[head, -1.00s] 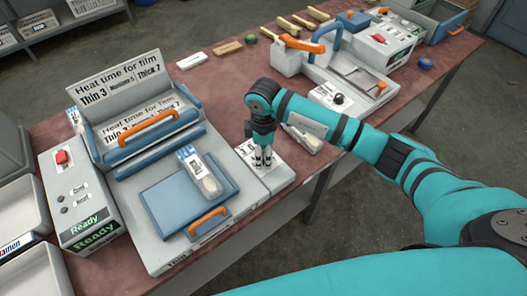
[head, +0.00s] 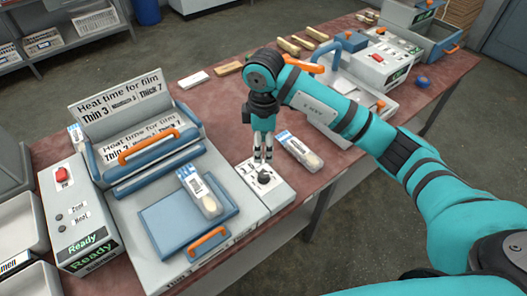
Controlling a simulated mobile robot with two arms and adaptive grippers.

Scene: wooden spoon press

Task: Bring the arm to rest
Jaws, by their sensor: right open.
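My right arm (head: 350,125) is teal and comes in from the right. My right gripper (head: 263,153) points down and is open and empty. In the picture it is just above a dark round knob on a small white timer plate (head: 272,192); whether it touches the knob I cannot tell. My left gripper is not in view. The press (head: 150,150) on the left has its lid raised. A packaged wooden spoon (head: 201,192) lies on its blue pad (head: 160,218). Another packaged spoon (head: 300,152) lies on the table right of the gripper.
A control box (head: 75,215) with a red switch and green "Ready" display stands left of the press. A second machine (head: 385,60) stands at the far right of the reddish table (head: 350,30). Wooden blocks (head: 228,68) lie along the back edge.

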